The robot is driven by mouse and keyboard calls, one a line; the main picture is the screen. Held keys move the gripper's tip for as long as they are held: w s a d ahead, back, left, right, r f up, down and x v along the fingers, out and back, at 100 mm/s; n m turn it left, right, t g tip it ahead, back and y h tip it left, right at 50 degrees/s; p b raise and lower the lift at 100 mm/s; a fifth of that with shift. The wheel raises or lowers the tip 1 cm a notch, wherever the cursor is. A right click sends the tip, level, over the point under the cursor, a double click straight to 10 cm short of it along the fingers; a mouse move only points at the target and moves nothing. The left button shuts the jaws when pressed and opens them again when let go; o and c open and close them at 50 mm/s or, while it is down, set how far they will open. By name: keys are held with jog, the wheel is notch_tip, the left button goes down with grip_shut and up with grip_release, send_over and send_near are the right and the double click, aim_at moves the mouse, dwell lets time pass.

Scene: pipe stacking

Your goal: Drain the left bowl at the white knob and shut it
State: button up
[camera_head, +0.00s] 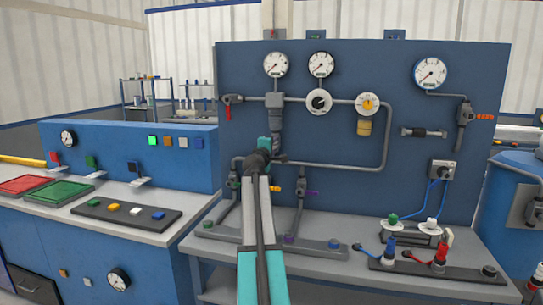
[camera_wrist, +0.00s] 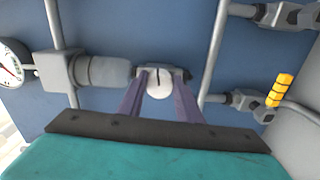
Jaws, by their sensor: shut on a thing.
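The left bowl (camera_head: 276,120) is a grey cylinder hanging under a grey block on the blue panel. In the wrist view the bowl (camera_wrist: 103,71) lies sideways, with the white knob (camera_wrist: 159,86) at its right end, which is its lower end. My gripper (camera_wrist: 161,78) has its two purple fingers on either side of the knob, shut on it. In the head view my gripper (camera_head: 268,152) is just below the bowl and hides the knob. I cannot see whether any liquid is in the bowl or flowing.
Pipes run around my gripper. A red-handled valve (camera_head: 229,106) is left of the bowl. A bench (camera_head: 340,272) stands below.

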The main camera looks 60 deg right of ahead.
jog(key=shift+s+d+m+b, duration=0.2)
jog(key=shift+s+m+b, duration=0.05)
jog(key=shift+m+b, duration=0.9)
jog(key=o, duration=1)
jog(key=shift+o, duration=0.2)
jog(key=shift+w+a, duration=0.1)
jog(key=v, duration=1.3)
jog(key=shift+a, duration=0.35)
jog(key=shift+r, duration=0.1)
